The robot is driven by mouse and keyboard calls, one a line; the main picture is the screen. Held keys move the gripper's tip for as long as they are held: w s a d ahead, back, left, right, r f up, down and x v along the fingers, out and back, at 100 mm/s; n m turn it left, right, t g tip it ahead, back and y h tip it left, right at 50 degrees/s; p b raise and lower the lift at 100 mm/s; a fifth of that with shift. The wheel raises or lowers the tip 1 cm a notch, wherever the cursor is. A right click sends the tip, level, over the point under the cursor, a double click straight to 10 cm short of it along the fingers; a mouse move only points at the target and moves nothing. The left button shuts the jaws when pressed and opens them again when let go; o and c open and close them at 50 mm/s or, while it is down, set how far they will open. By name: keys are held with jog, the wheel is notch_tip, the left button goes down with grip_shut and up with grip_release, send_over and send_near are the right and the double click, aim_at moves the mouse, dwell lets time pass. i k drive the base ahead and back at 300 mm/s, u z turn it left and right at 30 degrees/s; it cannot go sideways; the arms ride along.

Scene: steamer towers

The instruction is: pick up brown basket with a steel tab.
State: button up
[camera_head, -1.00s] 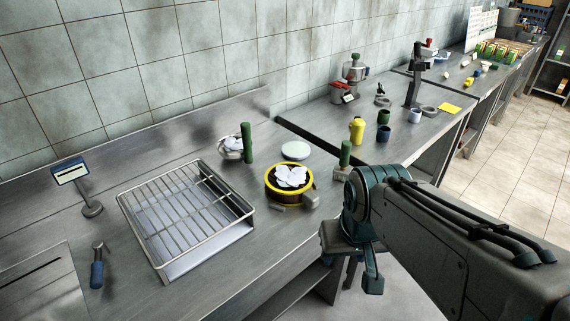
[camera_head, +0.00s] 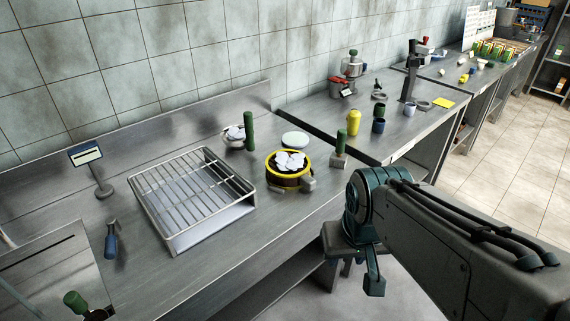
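A round brown basket (camera_head: 287,181) with a yellow rim stands on the steel counter right of the wire rack. Pale white pieces lie in its top. A grey steel tab (camera_head: 307,184) juts from its front right side. My arm comes in from the lower right. Its end, with my gripper (camera_head: 372,284), hangs beyond the counter's front edge, right of and nearer than the basket and apart from it. The fingers are small and dark, and I cannot make out their opening.
A wire rack on a tray (camera_head: 192,200) stands left of the basket. A green-handled tool (camera_head: 339,150) stands close on its right, and a pale disc (camera_head: 295,139) lies behind it. A bowl (camera_head: 233,137) with a green cylinder (camera_head: 249,131) is behind left. Front counter edge is clear.

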aim_at(283, 160)
jog(key=k, duration=1)
jog(key=z, duration=0.8)
jog(key=i, duration=0.85)
jog(key=z, duration=0.35)
jog(key=i, duration=0.8)
jog(key=u, duration=1.1)
jog(key=i, duration=0.6)
jog(key=u, duration=0.7)
